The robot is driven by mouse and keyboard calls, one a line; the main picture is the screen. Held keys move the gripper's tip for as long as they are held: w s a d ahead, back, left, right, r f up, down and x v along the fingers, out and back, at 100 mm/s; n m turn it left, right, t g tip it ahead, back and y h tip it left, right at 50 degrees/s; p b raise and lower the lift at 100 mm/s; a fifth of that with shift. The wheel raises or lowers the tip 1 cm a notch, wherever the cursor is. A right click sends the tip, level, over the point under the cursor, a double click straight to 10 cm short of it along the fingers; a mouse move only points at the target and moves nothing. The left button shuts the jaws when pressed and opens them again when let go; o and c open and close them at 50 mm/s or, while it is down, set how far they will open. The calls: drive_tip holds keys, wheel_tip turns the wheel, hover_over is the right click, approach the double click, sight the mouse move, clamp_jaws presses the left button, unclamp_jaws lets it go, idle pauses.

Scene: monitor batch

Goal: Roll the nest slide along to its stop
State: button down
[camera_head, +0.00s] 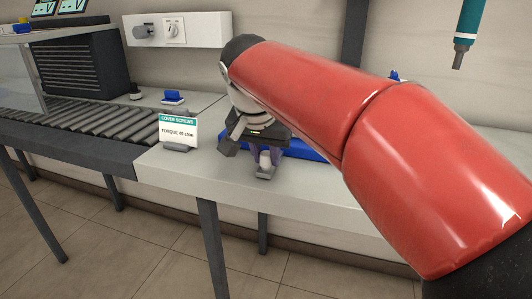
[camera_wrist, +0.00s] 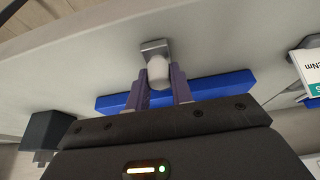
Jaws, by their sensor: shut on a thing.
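My gripper (camera_head: 266,160) is low over the front of the light worktop, with its purple fingers shut on a white rounded knob. In the wrist view the knob (camera_wrist: 158,72) sits between the two fingers, next to a small grey metal block (camera_wrist: 155,47). A flat blue slab (camera_wrist: 222,87) lies behind the fingers; its right part shows in the head view (camera_head: 302,150) beyond my gripper. The knob and slab appear to belong to the nest slide, but I cannot tell how they join. My arm hides much of the slab, and the stop cannot be made out.
A sign (camera_head: 178,131) reading "COVER SCREWS" stands left of my gripper. A roller conveyor (camera_head: 85,122) adjoins the worktop (camera_head: 190,170) at left. A small blue item (camera_head: 172,97) is behind the sign. A teal tool (camera_head: 468,30) hangs at the upper right.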

drive_tip(key=shift+s+a+b, duration=0.2)
drive_tip(key=shift+s+a, duration=0.15)
drive_tip(key=shift+s, duration=0.65)
drive_tip(key=shift+s+a+b, duration=0.15)
drive_tip(key=shift+s+a, duration=0.25)
drive_tip(key=shift+s, duration=0.6)
drive_tip(key=shift+s+a+b, duration=0.2)
drive_tip(key=shift+s+a, duration=0.15)
drive_tip(key=shift+s, duration=0.65)
drive_tip(key=c, duration=1.2)
unclamp_jaws()
drive_tip(key=shift+s, duration=0.1)
drive_tip(key=shift+c, duration=0.2)
drive_tip(key=p+v, duration=0.1)
drive_tip(key=v, duration=0.6)
drive_tip(key=shift+r, duration=0.4)
drive_tip(key=shift+s, duration=0.1)
drive_tip(key=s+d+f+n, duration=0.1)
drive_tip(key=s+d+f, duration=0.2)
drive_tip(key=d+f, duration=0.2)
drive_tip(key=s+d+f+n+y, duration=0.1)
drive_tip(key=s+d+f, duration=0.3)
drive_tip(key=f, duration=0.5)
drive_tip(key=s+d+f+n+t, duration=0.1)
drive_tip(key=s+d+f+n, duration=0.1)
drive_tip(key=d+f, duration=0.5)
drive_tip(key=shift+s+d+f+y, duration=0.25)
drive_tip(key=shift+s+d, duration=0.25)
drive_tip(key=shift+s, duration=0.4)
